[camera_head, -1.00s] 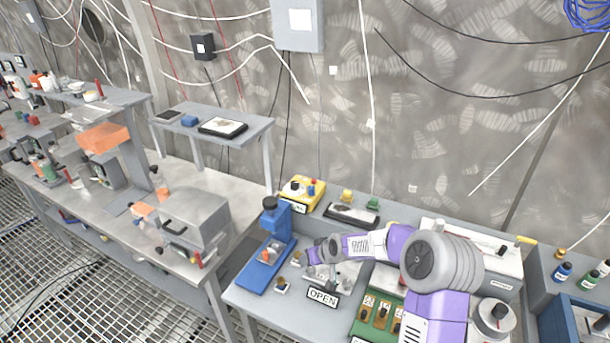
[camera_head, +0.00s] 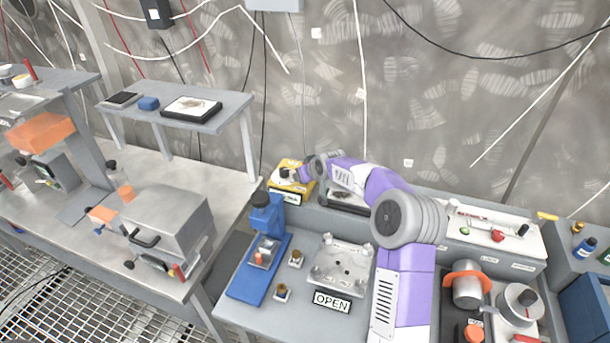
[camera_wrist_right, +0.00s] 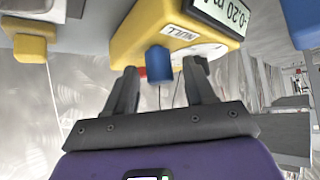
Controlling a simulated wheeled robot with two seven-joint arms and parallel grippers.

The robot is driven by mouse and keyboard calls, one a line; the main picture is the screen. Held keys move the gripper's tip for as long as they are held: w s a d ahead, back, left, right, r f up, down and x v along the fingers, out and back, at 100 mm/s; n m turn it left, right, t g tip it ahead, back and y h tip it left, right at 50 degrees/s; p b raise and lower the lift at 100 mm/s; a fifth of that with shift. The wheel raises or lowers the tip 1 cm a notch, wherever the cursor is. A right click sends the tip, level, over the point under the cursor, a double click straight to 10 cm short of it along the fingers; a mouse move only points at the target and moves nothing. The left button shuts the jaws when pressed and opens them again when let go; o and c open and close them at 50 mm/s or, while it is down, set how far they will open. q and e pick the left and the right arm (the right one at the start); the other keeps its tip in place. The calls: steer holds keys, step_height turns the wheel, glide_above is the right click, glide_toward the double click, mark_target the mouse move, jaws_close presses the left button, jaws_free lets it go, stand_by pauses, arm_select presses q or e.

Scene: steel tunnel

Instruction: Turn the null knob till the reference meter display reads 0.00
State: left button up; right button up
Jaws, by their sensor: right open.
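The yellow reference meter (camera_head: 283,186) stands at the back of the bench, against the wall. In the right wrist view its yellow case (camera_wrist_right: 127,38) is close and appears upside down, with the word NULL printed beside a blue null knob (camera_wrist_right: 158,64). Its display (camera_wrist_right: 228,14) seems to read -0.20, partly cut off by the frame edge. My right gripper (camera_wrist_right: 163,74) is open, its two fingers on either side of the blue knob with gaps. In the head view the right gripper (camera_head: 304,173) is at the meter's right side, hiding the knob. My left gripper is not in view.
A white panel (camera_head: 490,235) stands further right.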

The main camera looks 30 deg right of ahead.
steer(key=shift+w+f, duration=0.15)
steer(key=shift+w, duration=0.05)
jaws_close()
stand_by(0.3)
